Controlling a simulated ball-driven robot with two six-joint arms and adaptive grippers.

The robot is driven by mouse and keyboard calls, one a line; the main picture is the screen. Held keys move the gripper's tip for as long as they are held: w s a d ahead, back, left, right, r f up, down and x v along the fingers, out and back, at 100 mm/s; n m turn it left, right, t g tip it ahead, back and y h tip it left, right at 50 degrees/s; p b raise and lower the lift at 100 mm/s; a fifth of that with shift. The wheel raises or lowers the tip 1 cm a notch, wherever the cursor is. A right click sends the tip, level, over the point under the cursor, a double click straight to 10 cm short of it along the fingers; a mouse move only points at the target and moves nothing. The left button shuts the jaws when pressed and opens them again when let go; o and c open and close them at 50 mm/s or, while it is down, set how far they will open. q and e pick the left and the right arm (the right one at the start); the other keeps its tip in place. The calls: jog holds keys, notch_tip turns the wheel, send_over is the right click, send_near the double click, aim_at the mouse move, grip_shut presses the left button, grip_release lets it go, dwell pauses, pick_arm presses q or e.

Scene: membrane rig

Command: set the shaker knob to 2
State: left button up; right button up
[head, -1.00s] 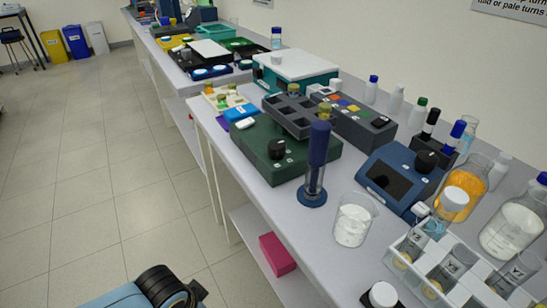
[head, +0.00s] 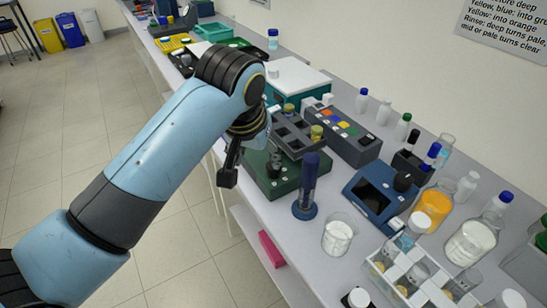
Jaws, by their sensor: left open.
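The shaker is a dark green box (head: 290,183) on the bench with a grey rack (head: 292,135) on top. Its black knob (head: 274,166) is on the front part of the box; the mark it points to is too small to read. My left gripper (head: 230,176) hangs just left of the shaker's front edge, apart from the knob. A dark finger points down, and the wrist and arm hide part of the shaker's left side. My left gripper is open and holds nothing that I can see. My right gripper is not in view.
A blue-based cylinder stand (head: 305,211) is right of the shaker. A beaker of white powder (head: 338,236), a blue device with a dark screen (head: 375,195) and a grey box with coloured buttons (head: 345,134) are close by. A teal box (head: 297,83) stands behind.

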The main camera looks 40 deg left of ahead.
pick_arm(q)
jog(key=shift+n, duration=0.5)
jog(key=w+f, duration=0.2)
jog(key=f, duration=0.1)
jog(key=w+a+f, duration=0.1)
jog(key=w+f, duration=0.2)
jog(key=w+f+p, duration=0.1)
jog(key=w+f, duration=0.1)
jog(key=f, duration=0.1)
jog(key=shift+w+a, duration=0.25)
jog(key=shift+w, duration=0.1)
jog(key=shift+c, duration=0.2)
jog(key=c, duration=1.1)
